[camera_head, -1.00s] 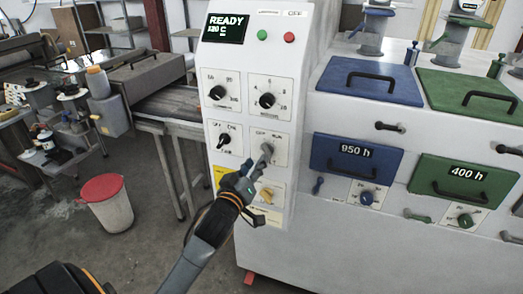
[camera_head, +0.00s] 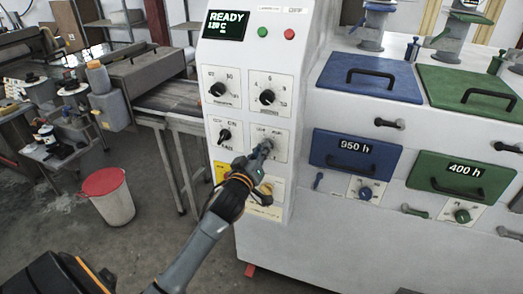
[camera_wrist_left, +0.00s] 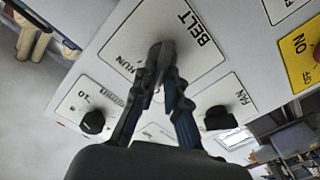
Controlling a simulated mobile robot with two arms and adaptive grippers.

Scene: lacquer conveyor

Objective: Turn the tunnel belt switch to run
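The belt switch (camera_wrist_left: 161,52) is a knob on a panel labelled BELT, with RUN lettering on the left in the left wrist view. It sits on the white control panel (camera_head: 244,98), right of the fan knob (camera_head: 224,135). My left gripper (camera_head: 261,151) reaches it from below. In the left wrist view the fingers (camera_wrist_left: 160,75) lie on both sides of the knob and close on it. The fingers hide much of the knob, so its exact pointing direction is hard to tell. My right gripper is not in view.
The display (camera_head: 226,24) reads READY. A blue drawer (camera_head: 335,150) and a green drawer (camera_head: 440,172) are to the right. A bin with a red rim (camera_head: 104,181) stands on the floor.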

